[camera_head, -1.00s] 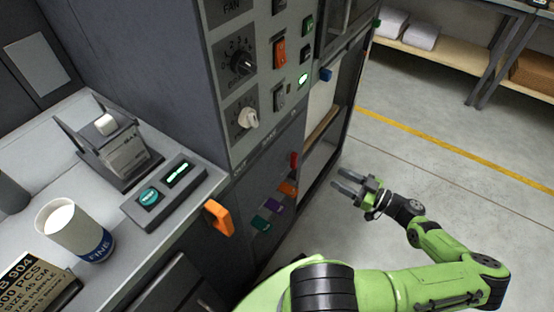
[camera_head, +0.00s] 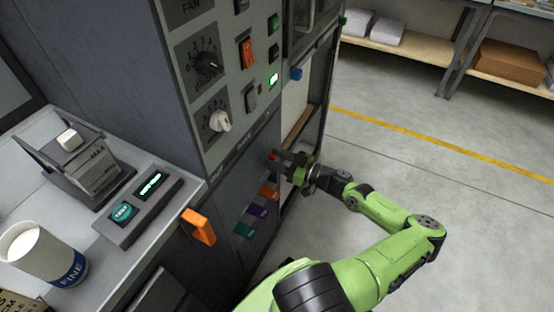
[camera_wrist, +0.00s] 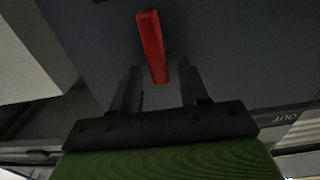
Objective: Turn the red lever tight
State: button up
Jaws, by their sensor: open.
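The red lever (camera_wrist: 152,46) stands out from a dark grey panel in the wrist view. Its near end reaches between the two open fingers of my gripper (camera_wrist: 160,88), with a gap to each finger. In the head view the red lever (camera_head: 273,155) shows only as a small red patch, mostly hidden behind my gripper (camera_head: 283,160). My gripper is at the lower front of the cabinet, and it is open. Whether the fingers touch the lever cannot be told from the head view.
Below the red lever sit an orange lever (camera_head: 269,194), a purple lever (camera_head: 257,211) and a teal lever (camera_head: 244,231). An orange handle (camera_head: 198,227) juts out at the counter's edge. Knobs and switches fill the panel above. The floor to the right is clear.

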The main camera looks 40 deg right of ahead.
jog(key=shift+c, duration=0.4)
grip_shut()
jog(key=m, duration=0.2)
jog(key=d+m, duration=0.1)
jog(key=m, duration=0.2)
jog(key=shift+w+f+p, duration=0.1)
jog(key=shift+w+p, duration=0.1)
jog(key=shift+p, duration=0.15)
jog(key=m, duration=0.3)
jog(key=d+m, duration=0.1)
jog(key=shift+w+f, duration=0.15)
jog(key=shift+f, duration=0.2)
jog(key=shift+w+d+f+m, duration=0.1)
jog(key=shift+f+m, duration=0.2)
jog(key=shift+m, duration=1.15)
jog(key=shift+s+d+f+m, duration=0.1)
jog(key=shift+f+m, duration=0.2)
jog(key=shift+m, duration=1.2)
jog(key=shift+w+d+f+m, duration=0.1)
jog(key=shift+f+m, duration=0.2)
jog(key=shift+m, duration=1.15)
